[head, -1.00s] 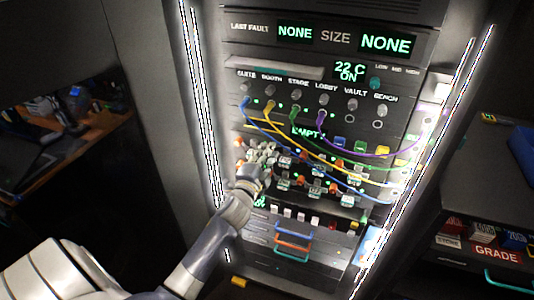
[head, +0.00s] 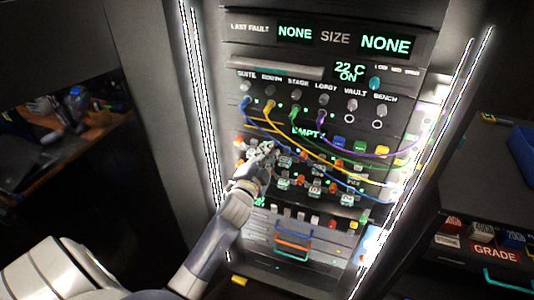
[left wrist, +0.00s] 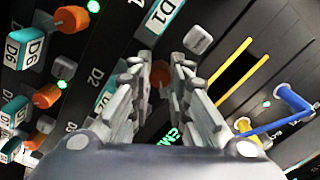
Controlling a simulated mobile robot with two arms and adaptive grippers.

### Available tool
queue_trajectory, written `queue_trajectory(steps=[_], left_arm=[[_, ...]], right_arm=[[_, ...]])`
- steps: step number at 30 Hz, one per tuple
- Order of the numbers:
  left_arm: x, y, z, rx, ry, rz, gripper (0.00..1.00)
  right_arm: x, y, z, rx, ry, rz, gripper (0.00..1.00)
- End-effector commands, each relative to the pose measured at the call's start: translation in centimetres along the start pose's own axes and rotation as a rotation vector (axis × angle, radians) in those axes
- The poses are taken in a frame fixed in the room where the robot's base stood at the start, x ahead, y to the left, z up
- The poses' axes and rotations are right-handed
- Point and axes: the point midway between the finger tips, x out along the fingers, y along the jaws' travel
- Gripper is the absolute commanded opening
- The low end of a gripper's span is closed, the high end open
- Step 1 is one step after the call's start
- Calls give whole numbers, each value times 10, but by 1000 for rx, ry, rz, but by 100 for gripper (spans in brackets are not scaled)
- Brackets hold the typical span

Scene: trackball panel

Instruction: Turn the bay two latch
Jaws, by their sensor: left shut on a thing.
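In the head view my left gripper (head: 264,152) reaches the upper row of drive bays at their left part. In the left wrist view its fingers (left wrist: 160,85) are closed in on an orange latch (left wrist: 159,73), which shows only in part between them. A D2 label (left wrist: 97,75) is printed on the dark panel just left of the fingers. The fingers hide much of this bay, so I cannot tell the latch's angle. Other orange latches (left wrist: 73,19) stand at the left beside teal-and-white bay tags (left wrist: 25,47). My right gripper is not in view.
Blue (head: 247,112), yellow, green and purple cables hang across the rack from the jack row, close to my left gripper. A grey block (left wrist: 197,39) stands just beyond the fingers. Coloured handles (head: 292,243) sit lower on the rack. A shelf with a blue bin is at the right.

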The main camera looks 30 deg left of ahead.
Motion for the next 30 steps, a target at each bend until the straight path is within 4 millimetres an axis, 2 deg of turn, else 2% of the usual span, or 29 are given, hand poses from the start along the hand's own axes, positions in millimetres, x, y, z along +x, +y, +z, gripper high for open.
queue_trajectory(steps=[1, 2, 3, 12, 16, 20, 30], left_arm=[[0, 2, 0, -2, -1, 4, 0], [0, 2, 0, -2, -1, 4, 24], [0, 2, 0, -2, -1, 3, 27], [-1, 1, 0, 0, 0, 1, 27], [-8, 1, 0, 0, -1, 2, 27], [-29, 2, 1, 0, -1, 3, 27], [-97, 2, 1, -1, -3, 4, 27]], right_arm=[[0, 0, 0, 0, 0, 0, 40], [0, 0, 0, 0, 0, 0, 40], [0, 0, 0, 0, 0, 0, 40], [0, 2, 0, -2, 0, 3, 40], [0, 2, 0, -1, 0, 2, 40], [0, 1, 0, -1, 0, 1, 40], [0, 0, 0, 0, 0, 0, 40]])
